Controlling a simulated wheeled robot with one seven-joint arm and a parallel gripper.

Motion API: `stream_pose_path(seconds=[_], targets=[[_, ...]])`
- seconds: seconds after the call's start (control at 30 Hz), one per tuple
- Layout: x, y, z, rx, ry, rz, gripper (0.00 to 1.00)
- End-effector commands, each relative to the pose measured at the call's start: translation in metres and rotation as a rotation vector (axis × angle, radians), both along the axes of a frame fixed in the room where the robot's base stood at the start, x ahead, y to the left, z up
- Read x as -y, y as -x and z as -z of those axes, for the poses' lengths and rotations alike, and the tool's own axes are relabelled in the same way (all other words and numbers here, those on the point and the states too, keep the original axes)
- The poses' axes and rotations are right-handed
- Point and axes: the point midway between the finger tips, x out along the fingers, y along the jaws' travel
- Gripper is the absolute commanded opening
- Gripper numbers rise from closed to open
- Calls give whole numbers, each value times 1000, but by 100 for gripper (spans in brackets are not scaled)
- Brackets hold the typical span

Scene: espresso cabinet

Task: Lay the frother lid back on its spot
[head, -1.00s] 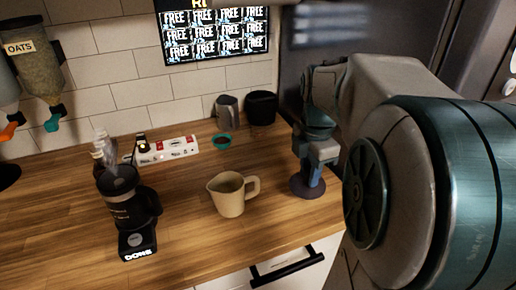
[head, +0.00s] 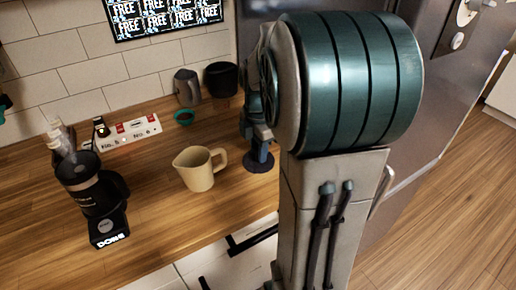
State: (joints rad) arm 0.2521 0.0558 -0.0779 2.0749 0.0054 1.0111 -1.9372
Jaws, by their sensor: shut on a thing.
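My gripper (head: 258,149) points down at the right part of the wooden counter, partly hidden behind my own arm. It is shut on a dark round disc, the frother lid (head: 258,166), which looks flat and level. I cannot tell whether the lid touches the counter or hovers just above it. The black frother (head: 91,190) stands at the left with its lit display reading "DONE". Light steam rises from its top.
A cream pitcher (head: 199,169) stands just left of my gripper. A white numbered strip (head: 128,134), a small teal bowl (head: 183,118), a grey jug (head: 187,88) and a black container (head: 221,79) stand farther back. Bare counter lies between frother and pitcher.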

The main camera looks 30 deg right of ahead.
Motion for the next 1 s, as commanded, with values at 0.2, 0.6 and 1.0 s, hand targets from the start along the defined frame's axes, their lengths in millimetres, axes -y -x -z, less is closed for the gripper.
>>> stream_pose_path(seconds=[0.2,0.6,1.0], targets=[[0,0,3,0,0,0,48],[0,0,-5,2,1,0,48],[0,-1,-87,5,2,-1,48]])
